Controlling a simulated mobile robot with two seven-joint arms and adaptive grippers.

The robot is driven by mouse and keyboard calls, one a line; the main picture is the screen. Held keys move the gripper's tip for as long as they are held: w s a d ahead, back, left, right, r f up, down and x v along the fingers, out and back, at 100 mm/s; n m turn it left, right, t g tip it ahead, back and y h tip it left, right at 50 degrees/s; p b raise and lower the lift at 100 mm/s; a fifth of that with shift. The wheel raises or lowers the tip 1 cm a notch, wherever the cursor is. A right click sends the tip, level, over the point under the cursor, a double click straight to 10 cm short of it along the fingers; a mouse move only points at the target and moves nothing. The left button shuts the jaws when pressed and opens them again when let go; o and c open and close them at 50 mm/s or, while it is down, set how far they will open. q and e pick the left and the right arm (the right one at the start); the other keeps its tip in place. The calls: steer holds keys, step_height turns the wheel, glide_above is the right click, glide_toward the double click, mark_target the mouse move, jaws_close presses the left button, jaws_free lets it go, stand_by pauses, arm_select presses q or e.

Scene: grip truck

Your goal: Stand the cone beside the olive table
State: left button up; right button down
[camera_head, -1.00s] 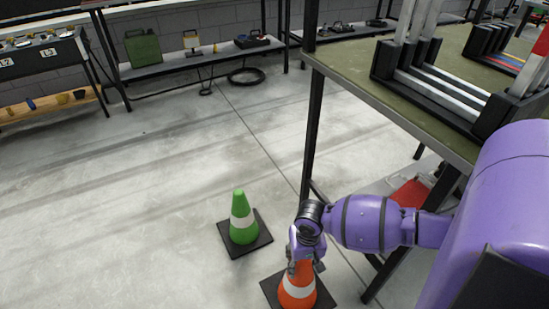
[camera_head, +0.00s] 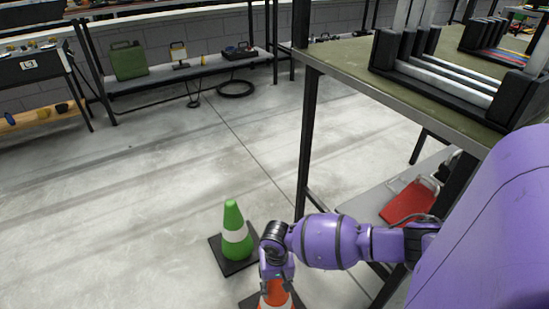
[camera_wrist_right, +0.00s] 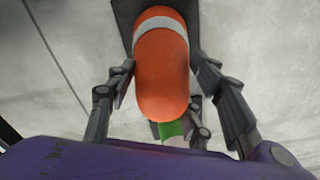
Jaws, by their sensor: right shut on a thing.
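The orange cone (camera_head: 276,298) with a white band is at the bottom edge of the head view, its lower part cut off. My right gripper (camera_head: 277,280) is shut on its top from above. In the right wrist view the fingers (camera_wrist_right: 165,85) lie on both sides of the orange cone (camera_wrist_right: 160,80). I cannot tell whether its base touches the floor. The olive table (camera_head: 345,62) stands to the right, its near leg right of the cone, with floor between. My left gripper is not in view.
A green cone (camera_head: 235,238) stands on its black base just left of my right gripper; it also shows in the right wrist view (camera_wrist_right: 172,130). A red object (camera_head: 406,202) lies on the table's lower shelf (camera_head: 372,206). The floor (camera_head: 130,210) to the left is clear.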

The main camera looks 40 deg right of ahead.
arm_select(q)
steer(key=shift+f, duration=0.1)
arm_select(e)
steer(key=shift+w, duration=0.15)
steer(key=shift+f, duration=0.1)
steer(key=c, duration=0.9)
jaws_free()
steer(key=shift+f, duration=0.1)
step_height(320, 180, up, 12)
steer(key=p, duration=0.5)
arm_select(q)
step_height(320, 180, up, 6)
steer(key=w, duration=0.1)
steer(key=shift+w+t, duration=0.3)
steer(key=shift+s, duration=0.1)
